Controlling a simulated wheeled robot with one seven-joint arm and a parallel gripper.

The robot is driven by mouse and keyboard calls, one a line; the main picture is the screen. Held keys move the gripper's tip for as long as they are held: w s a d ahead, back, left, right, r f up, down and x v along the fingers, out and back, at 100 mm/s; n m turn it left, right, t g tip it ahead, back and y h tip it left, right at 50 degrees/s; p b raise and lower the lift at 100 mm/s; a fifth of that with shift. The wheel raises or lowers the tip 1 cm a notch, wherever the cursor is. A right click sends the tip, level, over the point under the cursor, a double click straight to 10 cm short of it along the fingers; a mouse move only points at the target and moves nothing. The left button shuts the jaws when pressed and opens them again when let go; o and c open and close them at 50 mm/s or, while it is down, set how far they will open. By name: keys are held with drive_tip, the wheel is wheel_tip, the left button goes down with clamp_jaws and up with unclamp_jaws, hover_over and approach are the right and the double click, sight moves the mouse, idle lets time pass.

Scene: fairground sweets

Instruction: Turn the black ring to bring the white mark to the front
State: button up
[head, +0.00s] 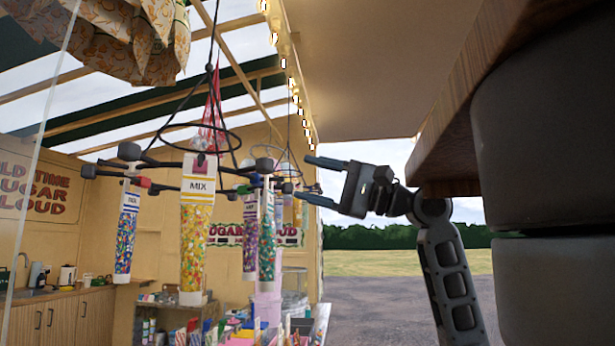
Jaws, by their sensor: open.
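A black ring with stubby knobs (129,151) hangs on dark cords and carries several clear tubes of coloured sweets. A thinner black hoop (228,134) shows above it. The front tube (194,245) is yellow and labelled MIX; darker mixed tubes hang to its left (126,232) and right (267,240). I cannot make out a white mark on the ring itself. My gripper (308,181) is open, its two blue-grey fingers pointing left at the ring's right side. A knob (287,188) is close to the fingertips; I cannot tell whether they touch.
A wooden ledge (455,120) juts in at upper right, above my arm. Below the tubes stands a counter crowded with goods (235,325). Cupboards (65,318) line the left wall. A patterned cloth (130,40) hangs at upper left. Open ground shows to the right behind my arm.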

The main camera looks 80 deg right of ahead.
sight(265, 166)
drive_tip(key=shift+p+x, duration=1.6)
drive_tip(key=shift+x, duration=3.25)
drive_tip(key=shift+a, duration=0.15)
